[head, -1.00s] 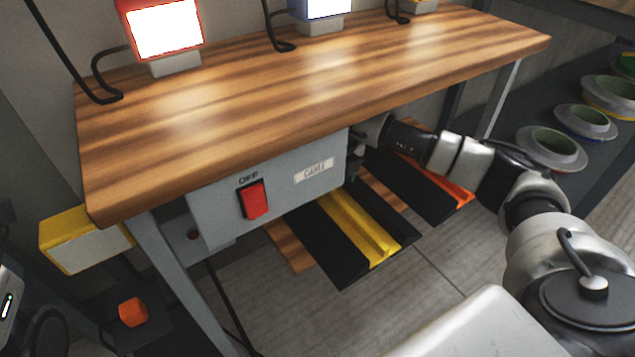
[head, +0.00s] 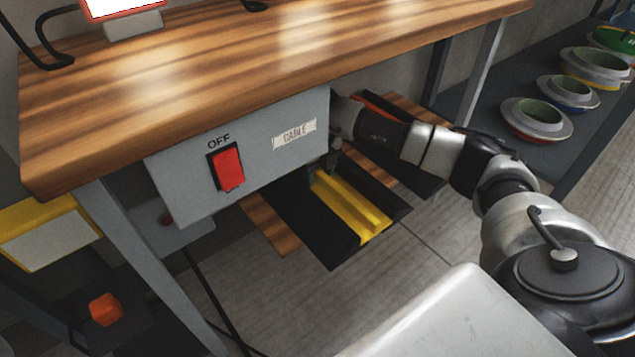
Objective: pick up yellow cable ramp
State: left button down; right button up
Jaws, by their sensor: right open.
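The yellow cable ramp (head: 358,212), a yellow strip between two black sloped sides, lies low under the wooden table, on a wooden slat. Its far end is hidden behind the grey box. My right arm reaches in from the right under the table. My right gripper (head: 322,170) points down at the far end of the yellow strip, beside the box's lower right corner, and is open. The box partly hides its fingers, and I cannot tell whether they touch the ramp. My left gripper is out of view.
The grey box (head: 262,150) with a red OFF switch (head: 228,168) hangs under the tabletop (head: 250,75). Table legs stand left and right. A shelf at right holds several round moulds (head: 538,118).

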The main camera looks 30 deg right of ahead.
grip_shut()
jog(key=shift+r, duration=0.25)
dwell(0.4)
